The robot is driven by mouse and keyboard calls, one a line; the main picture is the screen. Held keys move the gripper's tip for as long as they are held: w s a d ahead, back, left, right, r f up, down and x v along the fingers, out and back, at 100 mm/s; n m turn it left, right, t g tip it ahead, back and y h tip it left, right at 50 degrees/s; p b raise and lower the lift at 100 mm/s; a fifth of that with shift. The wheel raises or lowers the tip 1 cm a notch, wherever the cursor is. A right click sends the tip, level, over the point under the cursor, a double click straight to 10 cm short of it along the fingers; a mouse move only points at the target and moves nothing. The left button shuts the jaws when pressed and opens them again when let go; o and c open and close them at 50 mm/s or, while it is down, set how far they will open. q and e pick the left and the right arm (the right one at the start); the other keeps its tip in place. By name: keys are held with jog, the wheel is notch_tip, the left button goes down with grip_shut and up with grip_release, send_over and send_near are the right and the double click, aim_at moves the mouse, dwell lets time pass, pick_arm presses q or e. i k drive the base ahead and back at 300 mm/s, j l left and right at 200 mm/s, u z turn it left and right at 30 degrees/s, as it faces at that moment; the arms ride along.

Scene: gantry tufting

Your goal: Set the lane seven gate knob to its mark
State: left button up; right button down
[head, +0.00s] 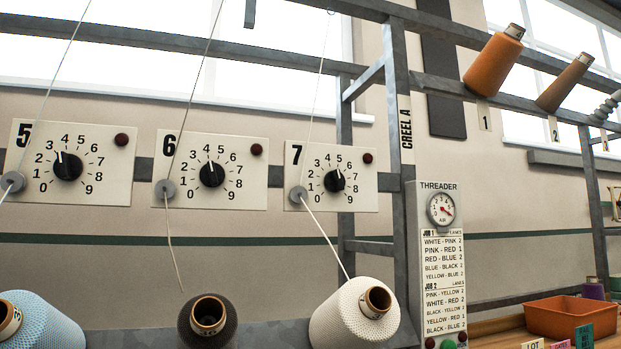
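The lane seven panel (355,197) is a pale plate on the rail, with a large 7 at its upper left. Its gate knob (334,182) is round and black, inside a dial numbered 0 to 9. The knob's white pointer line points up, near the 4 and 5; the exact reading is too small to tell. I cannot make out a separate mark on this dial. A dark red round lamp or button (367,158) is at the panel's upper right. Neither of my grippers is in view.
Similar panels for lane six (240,200) and lane five (100,190) are to the left. White yarn runs through a grey guide (298,195) beside the seven dial to a white cone (340,318) below. A grey post and the threader panel (440,270) stand right.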

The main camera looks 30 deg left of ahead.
aim_at(335, 181)
jog(key=i+l+u, duration=0.15)
jog(key=u, duration=0.25)
jog(key=i+l+u, duration=0.15)
jog(key=l+u, duration=0.15)
jog(key=u, duration=0.15)
jog(key=i+l+u, duration=0.1)
jog(key=l+u, duration=0.5)
jog(key=u, duration=0.2)
jog(key=i, duration=0.05)
